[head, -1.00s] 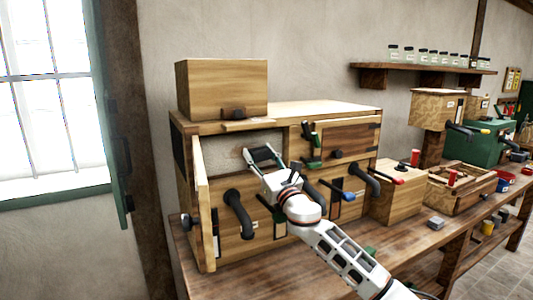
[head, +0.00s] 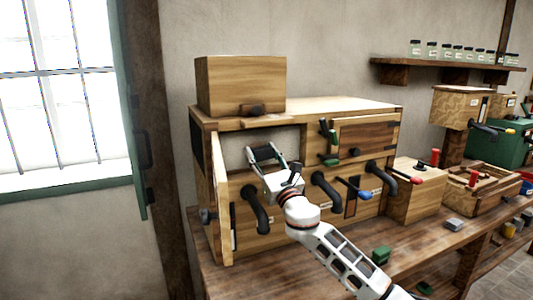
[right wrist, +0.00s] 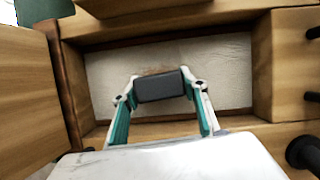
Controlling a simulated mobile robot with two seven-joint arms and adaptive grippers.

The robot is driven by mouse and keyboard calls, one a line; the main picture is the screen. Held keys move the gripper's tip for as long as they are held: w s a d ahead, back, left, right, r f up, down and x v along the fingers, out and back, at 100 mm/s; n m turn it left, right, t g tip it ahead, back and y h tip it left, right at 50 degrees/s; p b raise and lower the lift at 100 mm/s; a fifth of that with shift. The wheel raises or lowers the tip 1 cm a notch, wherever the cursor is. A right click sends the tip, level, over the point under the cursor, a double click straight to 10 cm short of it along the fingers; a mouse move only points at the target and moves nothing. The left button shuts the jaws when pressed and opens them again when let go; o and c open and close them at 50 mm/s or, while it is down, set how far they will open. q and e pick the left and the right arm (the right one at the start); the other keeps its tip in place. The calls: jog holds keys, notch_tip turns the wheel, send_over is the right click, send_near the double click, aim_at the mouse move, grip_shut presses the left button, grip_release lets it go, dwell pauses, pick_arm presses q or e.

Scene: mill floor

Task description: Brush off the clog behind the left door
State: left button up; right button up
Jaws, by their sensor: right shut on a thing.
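The left door (head: 221,200) of the wooden cabinet (head: 350,103) stands open, swung toward me; its inner face fills the left of the right wrist view (right wrist: 28,95). Behind it is a shallow opening with a pale back wall (right wrist: 222,70). My right gripper (head: 266,153) is at this opening, shut on a dark grey block (right wrist: 160,87), perhaps a brush. A tan strip shows just beyond the block; I cannot tell whether it is bristles or the clog. No clog is clearly visible. My left gripper is not in view.
A wooden box (head: 240,85) sits on top of the cabinet. Curved black pipes (head: 254,208) stick out from its front below and right of the opening. A second door (head: 366,137) on the right is shut. A green block (head: 381,255) lies on the bench.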

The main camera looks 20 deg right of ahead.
aim_at(243, 143)
jog(key=shift+a, duration=1.5)
jog(key=shift+s+a+p, duration=0.1)
jog(key=shift+a+p, duration=0.35)
jog(key=shift+a, duration=1.1)
jog(key=shift+r+p, duration=0.4)
jog(key=shift+r, duration=0.05)
jog(key=shift+s+r+p, duration=0.1)
jog(key=shift+r+p, duration=0.15)
jog(key=shift+p, duration=0.05)
jog(key=shift+d+f, duration=0.1)
jog(key=shift+d, duration=1.75)
jog(key=shift+w+d, duration=0.2)
jog(key=shift+d, duration=1.25)
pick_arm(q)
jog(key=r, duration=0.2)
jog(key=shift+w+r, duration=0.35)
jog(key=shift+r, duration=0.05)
pick_arm(e)
jog(key=shift+d, duration=0.35)
